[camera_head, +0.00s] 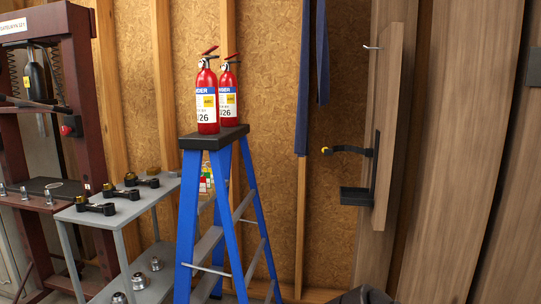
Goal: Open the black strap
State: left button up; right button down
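A black strap (350,150) with a yellow tip (326,151) sticks out to the left from a black wall bracket (374,165). The bracket is fixed to a wooden post at the right and has a black tray-like base (356,196) below the strap. The strap's yellow end hangs free in the air, and the bracket holds nothing. Neither of my grippers can be made out in the head view. A dark shape (362,296) shows at the bottom edge, cut off, and I cannot tell what it is.
Two red fire extinguishers (207,100) (228,92) stand on top of a blue stepladder (190,220). A grey shelf table (120,209) with metal parts and a dark red press frame (88,95) are at the left. Dark blue cloth (304,80) hangs left of the bracket.

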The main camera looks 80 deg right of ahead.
aim_at(326, 151)
jog(key=z, duration=0.9)
jog(key=i, duration=1.7)
jog(key=z, duration=1.1)
